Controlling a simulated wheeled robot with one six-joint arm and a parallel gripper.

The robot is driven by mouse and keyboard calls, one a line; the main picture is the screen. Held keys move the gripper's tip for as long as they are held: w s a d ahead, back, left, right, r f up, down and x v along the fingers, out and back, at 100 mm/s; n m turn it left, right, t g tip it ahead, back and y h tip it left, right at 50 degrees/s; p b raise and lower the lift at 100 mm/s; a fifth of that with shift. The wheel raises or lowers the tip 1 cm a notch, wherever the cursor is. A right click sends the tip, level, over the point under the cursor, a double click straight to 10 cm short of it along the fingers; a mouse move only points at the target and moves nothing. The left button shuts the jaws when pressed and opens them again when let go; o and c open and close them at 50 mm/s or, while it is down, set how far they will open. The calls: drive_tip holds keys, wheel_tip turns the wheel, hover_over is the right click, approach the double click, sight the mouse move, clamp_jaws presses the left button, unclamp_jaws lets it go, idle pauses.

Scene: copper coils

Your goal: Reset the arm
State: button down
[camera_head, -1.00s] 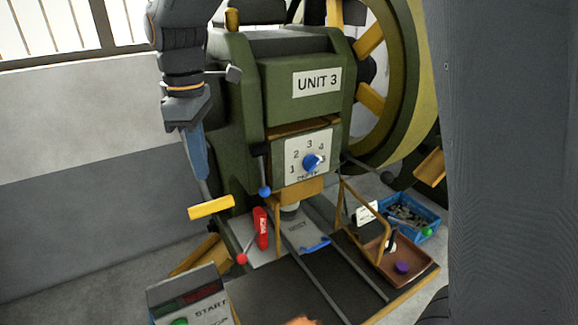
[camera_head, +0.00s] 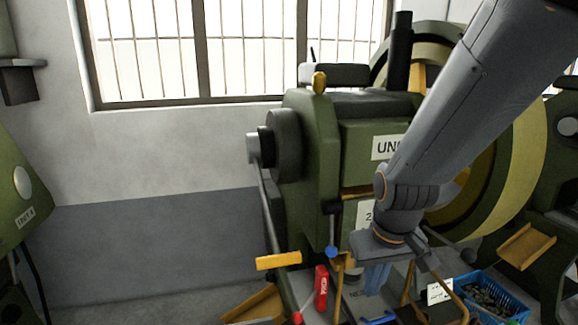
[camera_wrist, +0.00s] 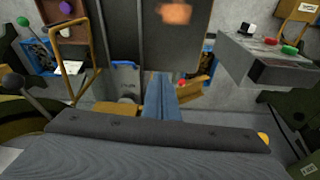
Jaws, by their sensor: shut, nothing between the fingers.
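My gripper (camera_head: 376,280) hangs down in front of the green UNIT 3 machine (camera_head: 320,150) in the head view, below my grey arm that reaches in from the upper right. Its blue fingers are together and hold nothing. In the wrist view my gripper (camera_wrist: 160,96) points at the machine's base area, its narrow blue fingers shut. My arm covers part of the UNIT 3 sign and the dial plate (camera_head: 365,214).
A blue bin (camera_head: 518,308) stands lower right. In the wrist view a grey control box (camera_wrist: 250,52) with buttons is at the right.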

wheel_tip(320, 180, down, 14)
drive_tip(key=s+d+m+g+b, duration=0.1)
drive_tip(key=d+b, duration=0.1)
drive_tip(key=b, duration=0.9)
drive_tip(key=shift+m, duration=0.4)
drive_tip(key=shift+s, duration=0.15)
